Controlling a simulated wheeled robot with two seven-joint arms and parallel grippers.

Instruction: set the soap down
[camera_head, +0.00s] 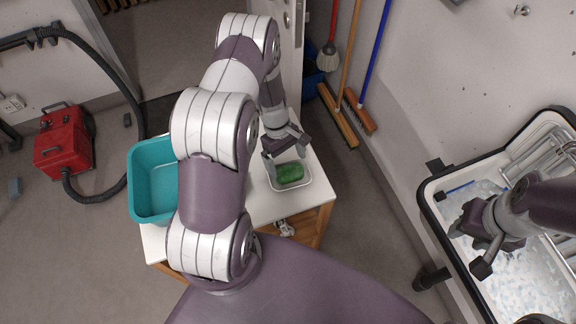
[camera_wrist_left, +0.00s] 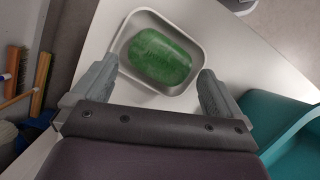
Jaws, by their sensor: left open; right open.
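The green soap (camera_head: 290,173) lies in a small pale dish (camera_head: 306,183) on the white table. In the left wrist view the soap (camera_wrist_left: 159,56) rests inside the dish (camera_wrist_left: 196,47), near its middle. My left gripper (camera_head: 286,149) is open above the dish, and its fingers (camera_wrist_left: 152,88) stand apart on either side of the dish's near part, with nothing held between them. My right gripper (camera_head: 480,245) is open and empty over the sink at the right.
A teal basin (camera_head: 151,209) stands on the left of the white table (camera_head: 318,190). A sink (camera_head: 432,205) with a wire rack is at the right. Brooms (camera_head: 338,118) lean on the wall behind. A red vacuum (camera_head: 63,143) sits on the floor at the left.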

